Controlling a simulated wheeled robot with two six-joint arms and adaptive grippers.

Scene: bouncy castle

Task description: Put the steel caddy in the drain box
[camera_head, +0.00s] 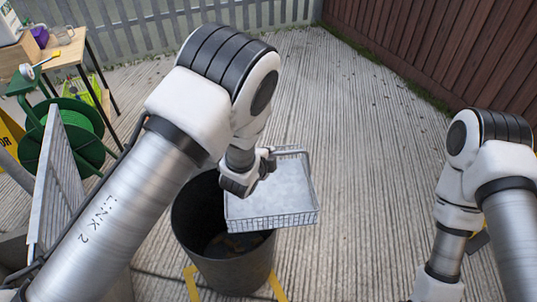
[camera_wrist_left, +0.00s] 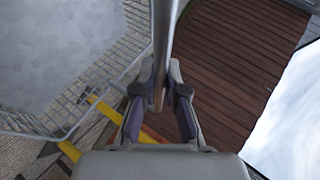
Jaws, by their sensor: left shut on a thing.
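The steel caddy (camera_head: 270,190) is a shallow, silvery tray with a mesh rim and a bar handle. My left gripper (camera_head: 262,168) is shut on the handle and holds the caddy in the air. In the left wrist view the handle bar passes between the fingers (camera_wrist_left: 160,95), and the caddy's floor (camera_wrist_left: 60,55) fills the upper left. A dark, round, open bin (camera_head: 190,225) stands on the ground below; the caddy overlaps its right side in the head view. I cannot tell whether this bin is the drain box.
A green hose reel (camera_head: 75,135) and a wooden table (camera_head: 62,52) stand at the left. Yellow tape (camera_head: 277,286) marks the ground near the bin. A brown fence (camera_head: 440,45) runs along the right. The ribbed concrete (camera_head: 370,150) in the middle is clear.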

